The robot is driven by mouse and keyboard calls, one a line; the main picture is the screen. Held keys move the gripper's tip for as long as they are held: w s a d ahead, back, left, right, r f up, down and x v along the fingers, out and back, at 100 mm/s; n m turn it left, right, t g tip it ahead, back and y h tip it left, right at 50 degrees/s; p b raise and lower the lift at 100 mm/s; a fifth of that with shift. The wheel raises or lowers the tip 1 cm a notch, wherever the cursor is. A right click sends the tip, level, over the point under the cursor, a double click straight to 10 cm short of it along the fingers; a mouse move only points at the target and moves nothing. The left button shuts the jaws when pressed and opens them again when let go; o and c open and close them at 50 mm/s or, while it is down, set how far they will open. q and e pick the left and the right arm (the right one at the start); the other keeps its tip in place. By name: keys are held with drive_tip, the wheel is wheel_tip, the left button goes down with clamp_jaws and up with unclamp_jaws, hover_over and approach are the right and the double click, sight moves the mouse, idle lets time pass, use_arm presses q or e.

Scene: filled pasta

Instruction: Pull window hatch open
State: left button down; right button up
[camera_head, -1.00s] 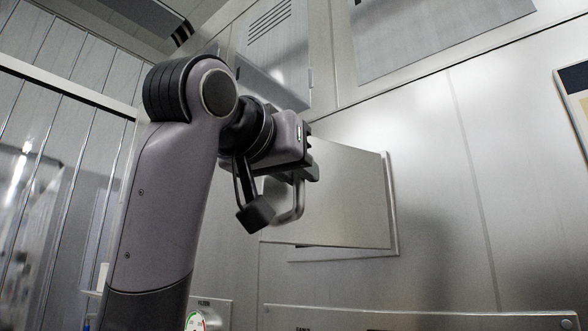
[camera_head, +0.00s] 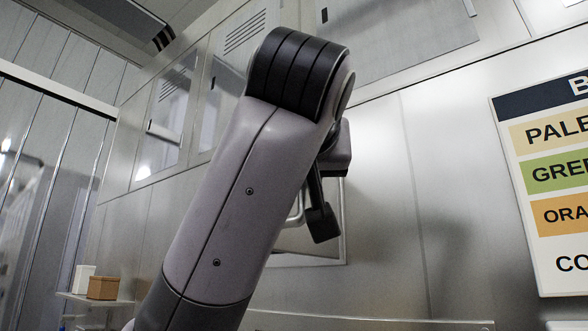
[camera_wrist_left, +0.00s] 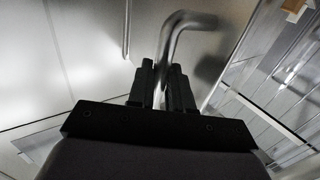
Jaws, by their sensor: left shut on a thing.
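The window hatch's square frame (camera_head: 343,225) is on the steel wall in the head view, mostly hidden behind my left arm. A bent metal handle (camera_head: 297,208) shows in part beside the arm. In the left wrist view the handle (camera_wrist_left: 174,40) comes down between the two dark fingers of my left gripper (camera_wrist_left: 166,85), which is shut on it. How far the hatch panel stands out from the wall is hard to tell now. My right gripper is not in view.
A sign board (camera_head: 545,190) with coloured rows hangs on the wall at the right. Wall cabinets (camera_head: 165,115) run along the top and left. A small shelf (camera_head: 95,298) with a white box and a brown box (camera_head: 103,288) is at lower left.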

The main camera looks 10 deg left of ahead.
use_arm(q)
drive_tip(key=shift+w+d+r, duration=0.1)
drive_tip(key=shift+r, duration=0.1)
idle(0.3)
drive_tip(key=c, duration=1.3)
unclamp_jaws()
drive_tip(key=shift+o, duration=0.6)
drive_tip(key=shift+w+d+f, duration=0.1)
drive_tip(key=shift+w+f, duration=0.1)
drive_tip(key=shift+w, duration=0.2)
drive_tip(key=shift+s, duration=0.3)
drive_tip(key=b+v, duration=0.2)
drive_tip(key=v, duration=0.4)
drive_tip(key=shift+s, duration=0.35)
drive_tip(key=shift+d, duration=0.15)
